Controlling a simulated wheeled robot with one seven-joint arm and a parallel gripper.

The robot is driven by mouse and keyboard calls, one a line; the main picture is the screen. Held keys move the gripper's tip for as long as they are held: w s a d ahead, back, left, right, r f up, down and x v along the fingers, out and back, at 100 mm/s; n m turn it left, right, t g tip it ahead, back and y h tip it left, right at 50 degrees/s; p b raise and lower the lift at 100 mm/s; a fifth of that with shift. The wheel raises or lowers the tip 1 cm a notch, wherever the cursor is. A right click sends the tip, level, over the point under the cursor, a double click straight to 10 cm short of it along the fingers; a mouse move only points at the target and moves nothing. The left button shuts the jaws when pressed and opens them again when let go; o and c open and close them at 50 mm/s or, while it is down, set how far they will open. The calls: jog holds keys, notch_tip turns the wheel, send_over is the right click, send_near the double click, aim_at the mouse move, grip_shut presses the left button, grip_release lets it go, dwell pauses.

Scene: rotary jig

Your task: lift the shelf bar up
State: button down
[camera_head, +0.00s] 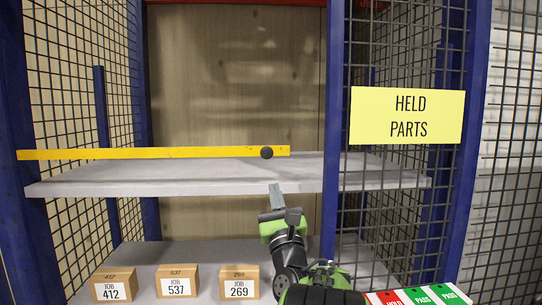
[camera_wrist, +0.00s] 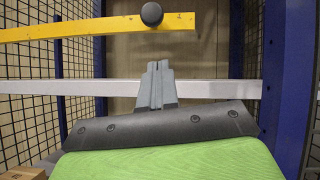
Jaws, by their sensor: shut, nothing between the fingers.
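The shelf bar (camera_head: 150,153) is a yellow flat bar lying nearly level across the front of the upper shelf, from the left blue post to near the middle post. A dark round knob (camera_head: 266,152) sits near its right end. In the wrist view the yellow bar (camera_wrist: 90,29) crosses the upper part, with the knob (camera_wrist: 151,14) at the top. My gripper (camera_head: 275,188) is shut and empty, its fingers pointing up in front of the shelf edge, below the knob and apart from it. The fingers also show in the wrist view (camera_wrist: 157,66).
The grey upper shelf (camera_head: 120,183) is behind the bar. Job boxes 412 (camera_head: 114,286), 537 (camera_head: 177,282) and 269 (camera_head: 239,283) stand on the lower shelf. A blue post (camera_head: 333,120) and mesh with a yellow HELD PARTS sign (camera_head: 407,117) stand right.

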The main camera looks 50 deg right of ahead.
jog(key=r+p, duration=0.1)
jog(key=w+r+p, duration=0.1)
jog(key=r, duration=0.1)
jog(key=w+d+r+p, duration=0.1)
jog(key=r, duration=0.1)
jog(key=shift+r, duration=0.1)
jog(key=shift+d, duration=0.1)
